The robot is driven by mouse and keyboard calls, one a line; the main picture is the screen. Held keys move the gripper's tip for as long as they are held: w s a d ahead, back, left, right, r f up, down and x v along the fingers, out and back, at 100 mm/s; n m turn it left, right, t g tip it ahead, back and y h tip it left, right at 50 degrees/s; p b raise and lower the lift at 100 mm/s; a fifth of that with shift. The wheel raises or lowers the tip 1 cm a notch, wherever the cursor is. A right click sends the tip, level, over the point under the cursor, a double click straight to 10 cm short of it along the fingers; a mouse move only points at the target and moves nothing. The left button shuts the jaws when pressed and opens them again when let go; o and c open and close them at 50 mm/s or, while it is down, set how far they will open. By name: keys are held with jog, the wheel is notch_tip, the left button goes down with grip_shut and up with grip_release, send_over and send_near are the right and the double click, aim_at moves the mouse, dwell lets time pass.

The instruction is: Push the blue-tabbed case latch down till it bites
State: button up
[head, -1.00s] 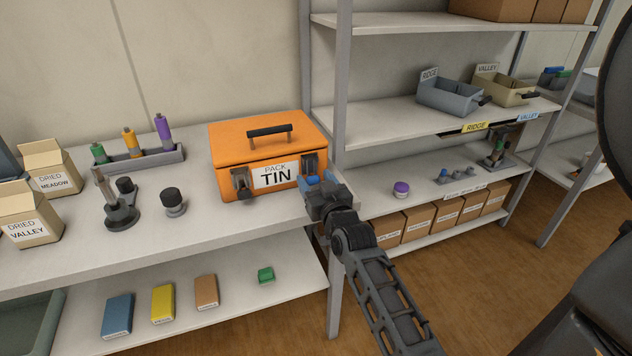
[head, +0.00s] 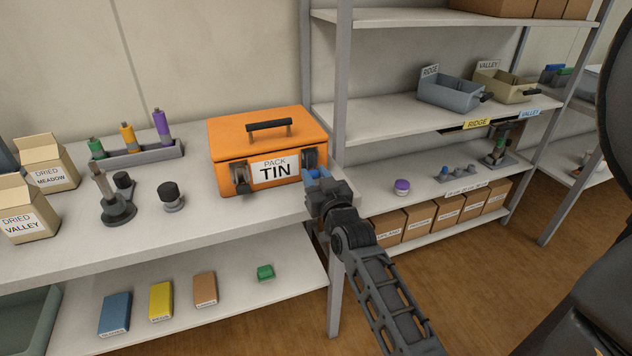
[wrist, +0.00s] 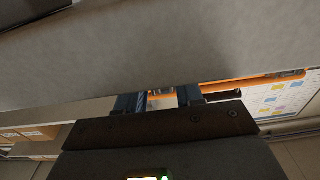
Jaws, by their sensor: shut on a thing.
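The orange case (head: 230,140), labelled PACK TIN, stands closed on the bench with a dark handle on its lid. Its left front latch (head: 241,178) has a dark tab. Its right front latch (head: 309,160) is partly hidden by my gripper (head: 314,180). Blue shows at the fingertips, at the blue tab (head: 323,174) of that latch. My gripper is at the case's right front corner, shut on the tab. In the wrist view the two fingers (wrist: 160,101) stand a little apart, and what lies between them is unclear.
A rack with several coloured tubes (head: 140,156), a dark stand (head: 118,210) and open cartons (head: 30,215) stand left of the case. A shelf unit (head: 390,115) rises close to the right. The bench in front of the case is clear.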

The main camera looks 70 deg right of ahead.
jog(key=shift+w+f+t+b, duration=0.1)
jog(key=shift+f+t+b, duration=0.2)
jog(key=shift+b, duration=0.45)
jog(key=shift+d+r+h, duration=0.1)
jog(key=shift+r+h, duration=0.1)
jog(key=shift+h, duration=0.1)
jog(key=o, duration=1)
jog(key=shift+o, duration=0.2)
jog(key=v, duration=0.7)
jog(key=shift+s+a, duration=0.25)
jog(key=shift+a, duration=0.05)
